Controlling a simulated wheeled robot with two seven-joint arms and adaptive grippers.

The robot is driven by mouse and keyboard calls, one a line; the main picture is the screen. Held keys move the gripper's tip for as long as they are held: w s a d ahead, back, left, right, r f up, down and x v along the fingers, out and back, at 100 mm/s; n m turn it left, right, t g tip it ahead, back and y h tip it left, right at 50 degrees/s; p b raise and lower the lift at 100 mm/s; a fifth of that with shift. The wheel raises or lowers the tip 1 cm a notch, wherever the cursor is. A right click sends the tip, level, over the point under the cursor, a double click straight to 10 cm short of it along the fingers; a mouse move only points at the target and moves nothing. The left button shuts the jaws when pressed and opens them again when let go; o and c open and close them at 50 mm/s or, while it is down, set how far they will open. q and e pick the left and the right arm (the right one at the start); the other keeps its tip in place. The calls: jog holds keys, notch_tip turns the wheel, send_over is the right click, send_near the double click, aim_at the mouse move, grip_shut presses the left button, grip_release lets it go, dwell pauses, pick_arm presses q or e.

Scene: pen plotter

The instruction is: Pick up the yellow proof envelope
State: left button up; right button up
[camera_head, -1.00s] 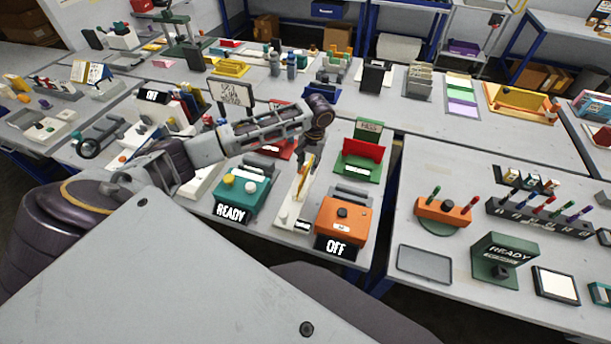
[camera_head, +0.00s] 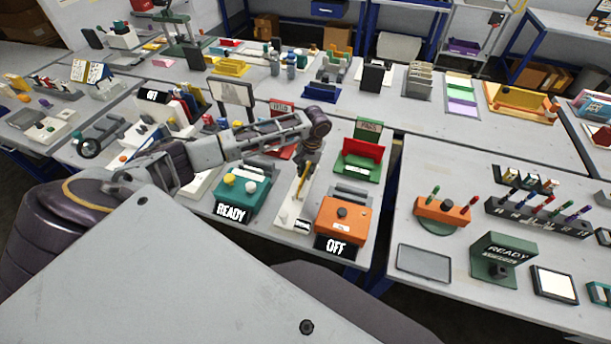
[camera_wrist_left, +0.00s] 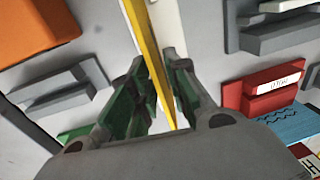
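The yellow proof envelope (camera_head: 302,184) stands on edge, thin side up, in a white holder between the teal and orange devices. In the left wrist view the yellow envelope (camera_wrist_left: 154,62) runs between my left gripper's green-padded fingers, with gaps showing beside it. My left gripper (camera_head: 307,156) is lowered over the envelope's far end; it also shows in the left wrist view (camera_wrist_left: 158,100). It is open, with one finger on each side of the envelope. Contact cannot be made out. My right gripper is not in view.
The orange device (camera_head: 342,222) with an OFF sign stands right of the holder. The teal device (camera_head: 240,187) with a READY sign stands left. A red and green tray (camera_head: 361,158) is close behind on the right. A gap separates this table from the right-hand one.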

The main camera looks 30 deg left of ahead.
pick_arm(q)
grip_shut()
jog(key=shift+r, duration=0.15)
notch_tip(320, 180, up, 9)
jog(key=shift+f+b, duration=0.1)
jog(key=shift+b, duration=0.2)
jog(key=shift+r, duration=0.45)
dwell(0.5)
